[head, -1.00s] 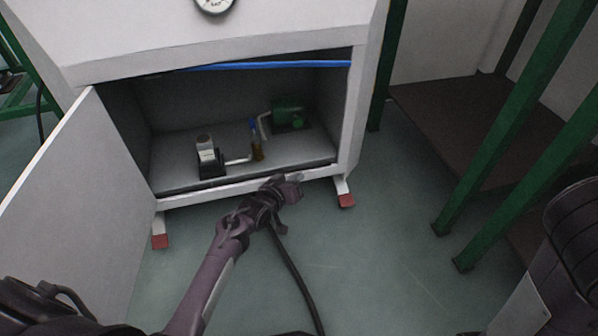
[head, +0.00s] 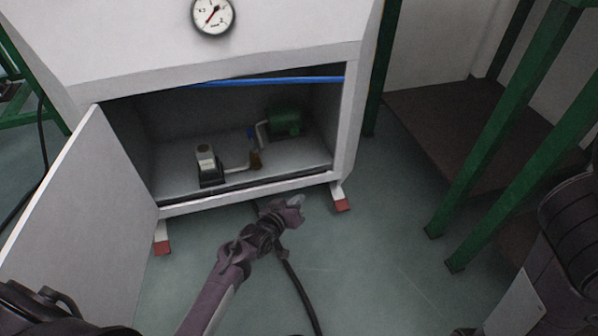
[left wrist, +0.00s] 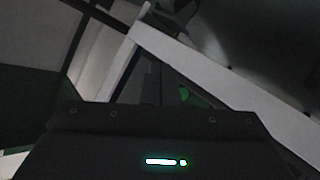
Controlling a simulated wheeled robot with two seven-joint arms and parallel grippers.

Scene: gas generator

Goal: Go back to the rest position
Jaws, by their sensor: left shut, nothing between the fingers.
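My left gripper (head: 297,203) is in the head view, in front of and below the front edge of the open cabinet (head: 262,200). It is shut and empty, apart from the cabinet. My right gripper is not in view; a dark part of my right arm (head: 572,225) shows at the right edge.
The grey cabinet door (head: 85,215) stands open at left. Inside are a black-and-white device (head: 208,168) and a green motor (head: 286,122). A blue bar (head: 270,81) crosses the top of the opening. Green posts (head: 508,130) stand at right. A black cable (head: 297,285) lies on the floor.

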